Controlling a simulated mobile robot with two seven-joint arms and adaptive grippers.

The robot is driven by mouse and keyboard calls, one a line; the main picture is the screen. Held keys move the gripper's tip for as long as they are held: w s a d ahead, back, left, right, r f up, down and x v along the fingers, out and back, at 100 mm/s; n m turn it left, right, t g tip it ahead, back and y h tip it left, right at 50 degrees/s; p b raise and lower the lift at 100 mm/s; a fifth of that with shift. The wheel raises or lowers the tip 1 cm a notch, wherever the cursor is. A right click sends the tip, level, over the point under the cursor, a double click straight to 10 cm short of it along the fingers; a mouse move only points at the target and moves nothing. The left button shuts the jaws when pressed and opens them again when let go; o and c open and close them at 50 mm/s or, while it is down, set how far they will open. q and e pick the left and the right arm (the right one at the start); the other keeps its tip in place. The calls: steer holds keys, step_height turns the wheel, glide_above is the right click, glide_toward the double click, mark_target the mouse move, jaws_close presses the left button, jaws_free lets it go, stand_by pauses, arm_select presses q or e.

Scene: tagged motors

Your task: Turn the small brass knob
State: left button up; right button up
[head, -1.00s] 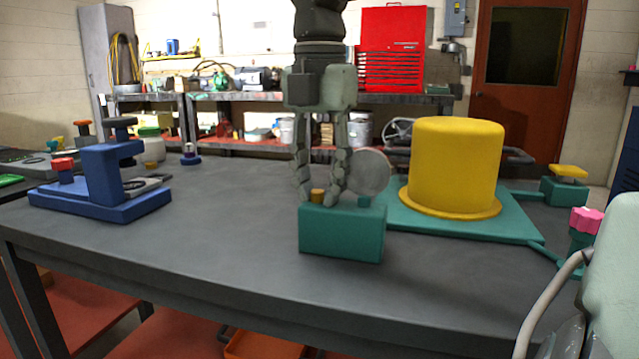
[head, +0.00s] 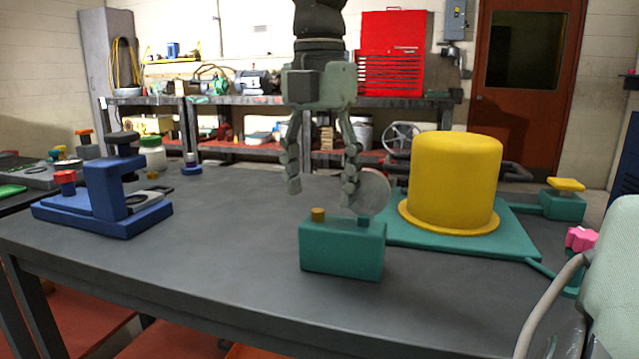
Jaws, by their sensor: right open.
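The small brass knob (head: 318,214) stands upright on the left part of the top of a teal box (head: 342,252), near the table's front. A short teal stub (head: 363,221) is beside it on the same top. My right gripper (head: 321,193) points down from above, with its fingers spread wide and nothing between them. Its fingertips are above the knob, one to each side, and look clear of it. My left gripper is not in view.
A large yellow cylinder (head: 455,180) stands on a teal plate (head: 515,245) right of the box. A yellow-topped knob (head: 566,184) and a pink knob (head: 581,238) are further right. A blue stand (head: 104,190) is at left. The grey table (head: 220,250) is clear between.

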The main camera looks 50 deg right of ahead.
mark_target(318, 209)
steer(key=shift+r+n+p, duration=0.1)
steer(key=shift+n+p, duration=0.25)
steer(key=shift+n, duration=0.25)
steer(key=n+p, duration=0.1)
steer(key=n, duration=0.1)
steer(key=n+p, duration=0.1)
steer(key=n, duration=0.2)
steer(key=r+n+p, duration=0.1)
steer(key=n, duration=0.2)
steer(key=shift+s+a+p, duration=0.2)
steer(key=shift+s+p, duration=0.05)
steer(key=shift+p, duration=0.05)
steer(key=n, duration=0.2)
steer(key=shift+w+n+p, duration=0.1)
steer(key=shift+n+p, duration=0.2)
steer(key=shift+p, duration=0.1)
steer(key=shift+w+d+f+n, duration=0.3)
steer(key=shift+w+f+n, duration=0.2)
steer(key=shift+n, duration=0.3)
steer(key=shift+w+d+f+n+p, duration=0.1)
steer(key=shift+f+n+p, duration=0.1)
steer(key=shift+n+p, duration=0.15)
steer(key=shift+n, duration=0.25)
steer(key=f+b, duration=0.1)
steer(key=f, duration=0.1)
steer(key=f+b, duration=0.1)
steer(key=shift+s+a+b, duration=0.2)
steer(key=shift+s+b, duration=0.05)
steer(key=shift+b, duration=0.1)
